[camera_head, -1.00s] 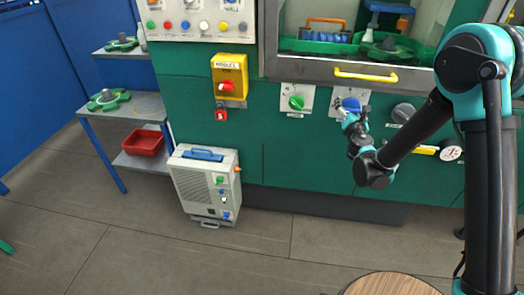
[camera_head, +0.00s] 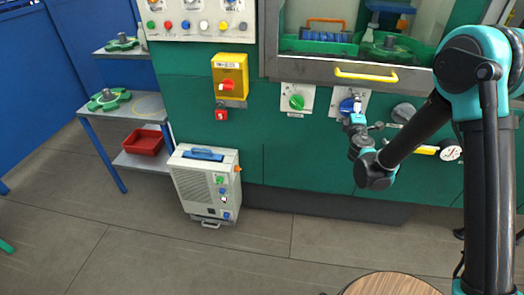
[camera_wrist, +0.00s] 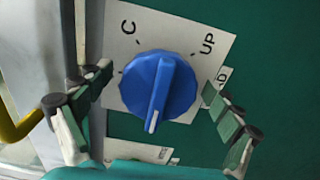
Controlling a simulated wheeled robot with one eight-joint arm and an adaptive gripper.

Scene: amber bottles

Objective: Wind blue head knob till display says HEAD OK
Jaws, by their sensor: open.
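The blue knob (camera_wrist: 160,88) sits on a white plate lettered "C" and "UP", with a further label at right partly hidden by a finger. Its raised ridge runs almost upright in the wrist view, and its white mark points down and slightly left. In the head view the blue knob (camera_head: 346,105) is on the green machine front, partly covered by my gripper (camera_head: 366,115). My gripper is open, with one finger to each side of the knob; I see gaps between the fingers and the knob. No display reading HEAD OK can be seen.
A green knob (camera_head: 296,102) is left of the blue one and a dark knob (camera_head: 403,112) right of it. A yellow handle (camera_head: 366,76) runs above. A yellow switch box (camera_head: 229,76) is farther left. A grey unit (camera_head: 205,182) stands on the floor.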

